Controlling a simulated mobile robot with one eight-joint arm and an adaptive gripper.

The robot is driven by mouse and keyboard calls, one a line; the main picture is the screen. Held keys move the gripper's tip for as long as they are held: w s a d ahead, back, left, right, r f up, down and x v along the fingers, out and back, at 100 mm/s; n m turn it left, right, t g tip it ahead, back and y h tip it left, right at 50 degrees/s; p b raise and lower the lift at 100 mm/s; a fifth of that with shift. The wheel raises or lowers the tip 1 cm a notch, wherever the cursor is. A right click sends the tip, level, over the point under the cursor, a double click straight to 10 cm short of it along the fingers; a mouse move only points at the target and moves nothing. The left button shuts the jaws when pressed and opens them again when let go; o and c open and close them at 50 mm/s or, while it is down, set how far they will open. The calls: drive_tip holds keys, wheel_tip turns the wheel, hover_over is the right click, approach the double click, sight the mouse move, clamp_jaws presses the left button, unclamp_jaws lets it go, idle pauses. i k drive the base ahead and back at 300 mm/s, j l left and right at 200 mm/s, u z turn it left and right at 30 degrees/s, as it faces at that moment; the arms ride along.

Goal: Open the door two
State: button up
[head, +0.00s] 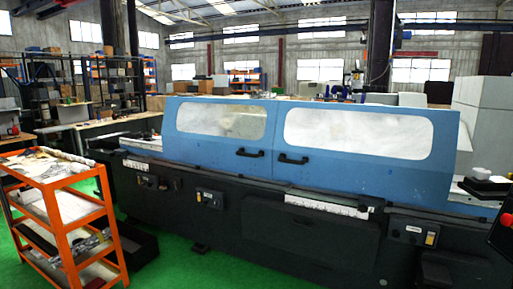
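The grinder's blue guard has two door panels side by side in the head view. The left door (200,150) is narrower, with a pale window and a black handle (250,153) near its right edge. The right door (365,176) is wider, with a larger pale window and a black handle (292,159) near its left edge. The panels meet at a vertical seam, and both look shut. Which one is door two is not marked. My gripper is not in view.
An orange cart (62,205) with tools stands at the front left. The dark machine base (270,230) juts out below the doors, with control boxes (412,231). Green floor (185,265) is open in front. A dark red-edged object (501,232) shows at the right edge.

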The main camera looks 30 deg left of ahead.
sight(425, 178)
drive_tip(key=u, duration=0.5)
drive_tip(key=i+j, duration=0.45)
drive_tip(key=i, duration=0.15)
drive_tip(key=i+j, duration=0.45)
drive_tip(key=i, duration=0.15)
drive_tip(key=i+j, duration=0.45)
drive_tip(key=i, duration=0.15)
drive_tip(key=i+j, duration=0.45)
drive_tip(key=i, duration=0.15)
drive_tip(key=i+j, duration=0.45)
drive_tip(key=i, duration=0.15)
